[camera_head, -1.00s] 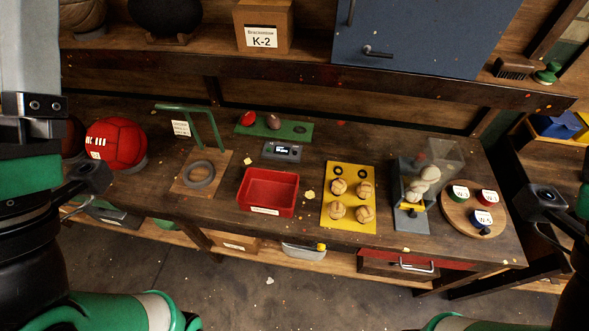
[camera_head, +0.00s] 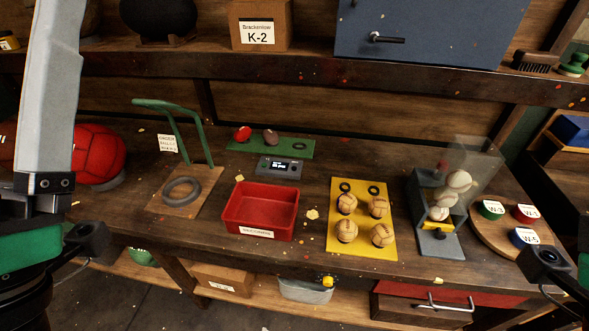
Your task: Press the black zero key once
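A small grey device (camera_head: 279,167) with a lit dark display stands on the workbench, behind the red tray. It is the only thing here that looks as if it could carry keys. A black zero key cannot be made out on it at this size. My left arm comes in at the left edge, with a black wrist part (camera_head: 88,240) left of the ring stand. A black part of my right arm (camera_head: 547,256) shows at the lower right edge. Neither gripper's fingers show, and both arms are well apart from the device.
Before the device is a red tray (camera_head: 226,212); behind it, a green strip (camera_head: 243,148) with balls. A green-armed ring stand (camera_head: 200,205) is left. A yellow board (camera_head: 375,243) with several balls, a clear-sided ball dispenser (camera_head: 423,192) and a round wooden board (camera_head: 487,232) are right. A shelf overhangs behind.

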